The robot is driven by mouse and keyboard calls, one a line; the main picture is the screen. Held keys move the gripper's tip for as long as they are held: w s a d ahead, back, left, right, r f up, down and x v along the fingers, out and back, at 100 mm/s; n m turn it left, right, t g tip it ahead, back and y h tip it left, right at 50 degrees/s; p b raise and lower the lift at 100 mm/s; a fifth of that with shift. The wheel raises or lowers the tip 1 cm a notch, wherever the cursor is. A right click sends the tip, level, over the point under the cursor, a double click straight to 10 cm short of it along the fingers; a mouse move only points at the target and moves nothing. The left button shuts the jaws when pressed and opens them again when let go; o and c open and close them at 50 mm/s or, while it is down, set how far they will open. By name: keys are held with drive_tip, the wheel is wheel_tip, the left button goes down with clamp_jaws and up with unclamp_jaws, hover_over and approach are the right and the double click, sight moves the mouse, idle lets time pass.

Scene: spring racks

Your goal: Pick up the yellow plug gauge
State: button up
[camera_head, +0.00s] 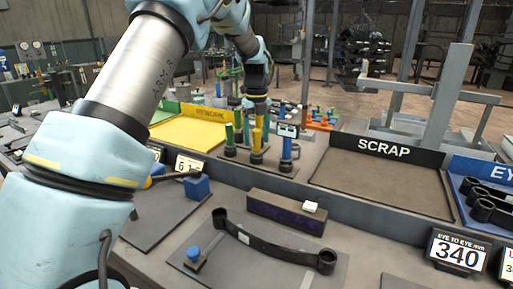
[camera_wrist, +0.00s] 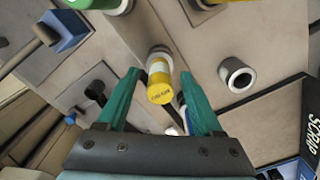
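The yellow plug gauge (camera_head: 257,140) stands upright in its dark base on the bench, between green and blue gauges. In the wrist view its yellow end (camera_wrist: 160,88) faces the camera, with a pale collar beyond it. My gripper (camera_head: 257,98) is above it in the head view, pointing down. In the wrist view my gripper (camera_wrist: 160,76) is open, with one green finger on each side of the yellow gauge and a visible gap to each. I cannot tell how deep the fingertips reach along it.
Green gauges (camera_head: 230,136) stand close on the left, and a blue gauge (camera_head: 286,152) with a small display stands on the right. The SCRAP tray (camera_head: 385,178) lies further right, the yellow REWORK tray (camera_head: 188,133) to the left. A black link arm (camera_head: 275,248) lies in front.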

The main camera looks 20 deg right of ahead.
clamp_jaws()
idle(0.3)
